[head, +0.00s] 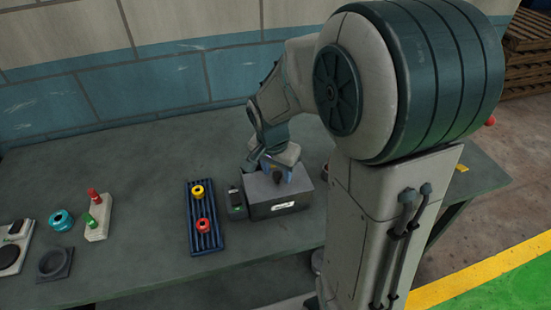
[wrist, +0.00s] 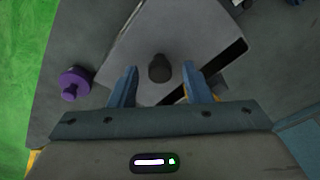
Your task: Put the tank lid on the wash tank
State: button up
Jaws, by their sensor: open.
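The wash tank (head: 278,205) is a grey box with a pale label on its front, standing on the bench in the head view. The tank lid (wrist: 150,35) is a flat grey plate with a dark knob (wrist: 160,68); it lies over the tank top. A dark strip shows along its right side in the wrist view, and I cannot tell whether the lid is fully seated. My gripper (wrist: 160,80) is open, its blue fingers on either side of the knob with gaps on both sides. It also shows above the tank in the head view (head: 279,172).
A dark device (head: 236,203) stands close left of the tank. A slotted blue rack (head: 205,240) holds a yellow and a red ring. A purple spool (wrist: 72,84) shows at left in the wrist view.

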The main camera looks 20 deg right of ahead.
aim_at(274, 187)
notch_tip(274, 187, up, 11)
jog(key=s+a, duration=0.1)
jog(key=s+f+n+t+y, duration=0.1)
jog(key=s+f+n, duration=0.1)
jog(key=s+n, duration=0.7)
jog(key=s+d, duration=0.1)
jog(key=s, duration=0.3)
jog(key=shift+s+f+t+b, duration=0.25)
jog(key=shift+t+b, duration=0.05)
jog(key=shift+t, duration=0.1)
dwell(0.5)
